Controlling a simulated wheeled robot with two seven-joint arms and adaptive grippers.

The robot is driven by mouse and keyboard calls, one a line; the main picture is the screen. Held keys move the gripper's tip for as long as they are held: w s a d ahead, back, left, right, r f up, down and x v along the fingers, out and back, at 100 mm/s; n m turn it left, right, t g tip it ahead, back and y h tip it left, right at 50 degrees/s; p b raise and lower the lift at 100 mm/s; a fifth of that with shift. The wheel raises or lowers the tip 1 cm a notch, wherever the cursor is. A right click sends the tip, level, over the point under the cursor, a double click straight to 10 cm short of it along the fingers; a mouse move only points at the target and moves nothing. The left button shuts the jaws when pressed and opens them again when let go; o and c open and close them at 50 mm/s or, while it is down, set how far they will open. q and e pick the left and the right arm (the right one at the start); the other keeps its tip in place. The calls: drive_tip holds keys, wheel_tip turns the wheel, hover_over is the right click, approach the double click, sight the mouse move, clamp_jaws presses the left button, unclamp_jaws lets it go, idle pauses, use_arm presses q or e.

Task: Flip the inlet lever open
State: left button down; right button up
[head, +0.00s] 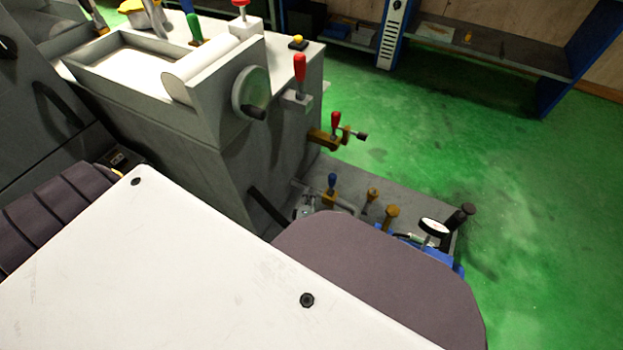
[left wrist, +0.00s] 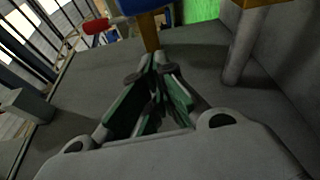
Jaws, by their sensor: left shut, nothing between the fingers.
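My left gripper (left wrist: 153,72) is shut and empty in the left wrist view, its fingertips together. Just beyond the tips is a brass stem (left wrist: 149,36) with a blue part (left wrist: 148,5) above it; I cannot tell whether the tips touch it. A red handle (left wrist: 96,26) lies to their left. In the head view a blue-handled lever (head: 332,182) stands on a brass fitting low beside the machine, and a red-handled lever (head: 336,122) sits on a brass valve above it. Neither is labelled, so I cannot tell which is the inlet lever. My right gripper is not in view.
The grey grinder body (head: 225,185) rises left of the levers, with a handwheel (head: 250,92). Green floor (head: 530,200) is clear farther right. A grey pipe (left wrist: 240,55) stands right of the fingers.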

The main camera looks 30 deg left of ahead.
use_arm(q)
drive_tip(key=shift+v, duration=1.1)
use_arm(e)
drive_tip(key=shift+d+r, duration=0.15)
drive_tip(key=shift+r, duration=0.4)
use_arm(q)
drive_tip(key=shift+w+d, duration=0.1)
